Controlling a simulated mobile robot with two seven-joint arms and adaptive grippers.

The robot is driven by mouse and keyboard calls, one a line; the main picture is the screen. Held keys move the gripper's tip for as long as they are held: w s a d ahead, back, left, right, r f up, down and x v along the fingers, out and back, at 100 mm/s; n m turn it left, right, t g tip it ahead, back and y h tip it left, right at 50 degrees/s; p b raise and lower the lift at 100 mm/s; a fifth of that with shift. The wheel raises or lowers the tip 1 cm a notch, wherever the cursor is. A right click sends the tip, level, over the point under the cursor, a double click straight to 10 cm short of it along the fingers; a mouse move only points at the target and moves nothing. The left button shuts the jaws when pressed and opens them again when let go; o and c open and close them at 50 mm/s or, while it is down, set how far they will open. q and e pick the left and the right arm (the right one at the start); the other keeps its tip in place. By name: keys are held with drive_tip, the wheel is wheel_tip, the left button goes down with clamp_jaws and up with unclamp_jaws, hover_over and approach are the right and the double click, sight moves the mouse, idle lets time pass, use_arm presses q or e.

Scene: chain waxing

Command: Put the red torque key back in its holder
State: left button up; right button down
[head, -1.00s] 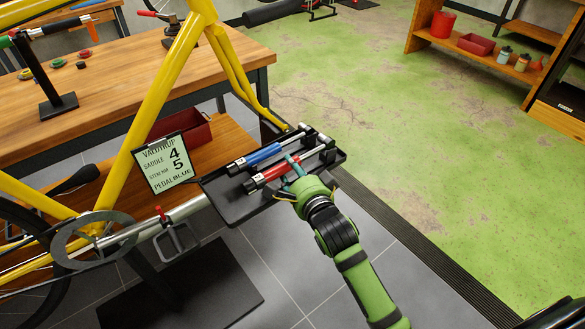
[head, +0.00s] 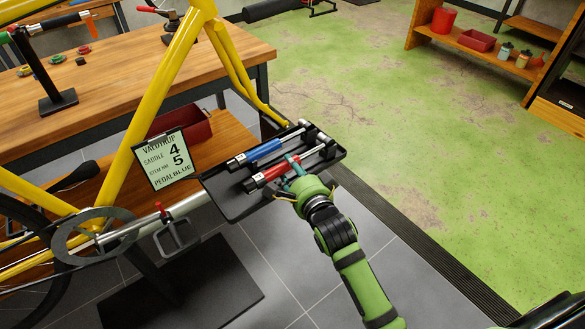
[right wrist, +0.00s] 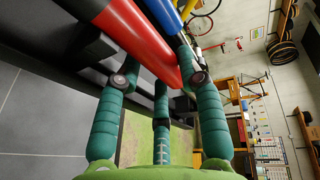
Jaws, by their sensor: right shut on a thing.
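The red torque key (head: 272,173) lies along the black tool tray (head: 232,206), side by side with a blue torque key (head: 264,151). My right gripper (head: 293,165) is shut on the red key near the silver end of its handle. In the right wrist view the red key (right wrist: 130,36) passes between the teal fingers. The head view does not show clearly whether the key rests fully in its holder or is held just above it. My left gripper is out of view.
A yellow bicycle frame (head: 150,95) stands left of the tray, with a sign card (head: 166,160) beside it. A wooden bench (head: 110,75) with a red bin (head: 185,130) is behind. Open green floor (head: 400,120) lies to the right.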

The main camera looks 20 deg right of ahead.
idle(0.4)
drive_tip(key=c, duration=0.7)
unclamp_jaws()
drive_tip(key=shift+p+v, duration=2.45)
drive_tip(key=shift+v, duration=1.6)
